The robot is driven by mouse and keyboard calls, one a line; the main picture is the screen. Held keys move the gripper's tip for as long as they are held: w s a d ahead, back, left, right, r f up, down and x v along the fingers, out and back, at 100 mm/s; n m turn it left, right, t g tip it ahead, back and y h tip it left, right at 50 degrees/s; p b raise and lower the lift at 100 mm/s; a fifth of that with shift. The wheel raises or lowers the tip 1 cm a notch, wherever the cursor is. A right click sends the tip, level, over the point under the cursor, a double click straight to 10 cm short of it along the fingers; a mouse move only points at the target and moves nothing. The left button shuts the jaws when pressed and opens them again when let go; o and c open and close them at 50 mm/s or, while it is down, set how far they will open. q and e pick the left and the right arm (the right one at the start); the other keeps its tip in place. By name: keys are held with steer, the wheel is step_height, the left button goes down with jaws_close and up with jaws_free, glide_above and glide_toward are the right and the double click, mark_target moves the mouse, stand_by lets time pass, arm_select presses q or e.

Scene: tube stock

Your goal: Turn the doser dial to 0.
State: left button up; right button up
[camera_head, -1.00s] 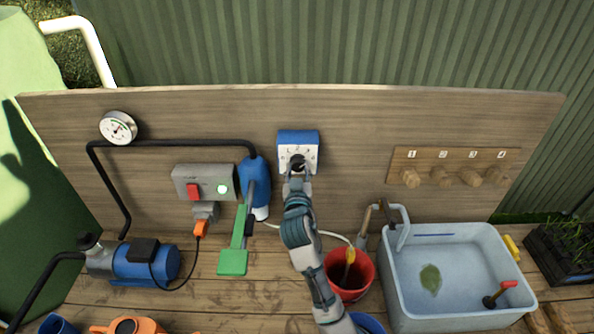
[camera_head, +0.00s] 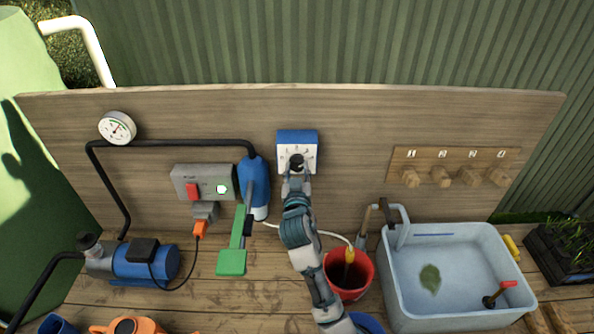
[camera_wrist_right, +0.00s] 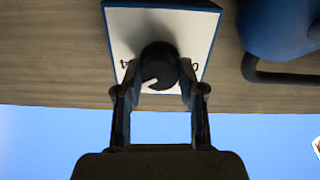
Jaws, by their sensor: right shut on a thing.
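The doser (camera_head: 297,139) is a blue box with a white face, fixed on the wooden backboard. Its black round dial (camera_head: 297,161) sits low on the face in the head view. In the right wrist view the dial (camera_wrist_right: 160,67) carries a white pointer mark, and parts of the printed figures show beside it. My right gripper (camera_head: 297,174) is shut on the dial, one finger on each side; the wrist view shows its fingertips (camera_wrist_right: 160,88) against it. The gripper hides part of the scale, so I cannot read the setting. My left gripper is not in view.
A blue cylinder (camera_head: 255,182), a switch box (camera_head: 204,182) and a green lever (camera_head: 235,245) are left of my arm. A red bucket (camera_head: 368,268) stands close right of my forearm. A grey basin (camera_head: 390,290) stands further right.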

steer(key=o, duration=1.1)
steer(key=shift+o, duration=0.2)
steer(key=shift+w+a+f, duration=0.1)
steer(key=shift+w+f, duration=0.05)
steer(key=shift+w, duration=0.05)
step_height(320, 180, up, 10)
steer(key=shift+w+a+f, duration=0.1)
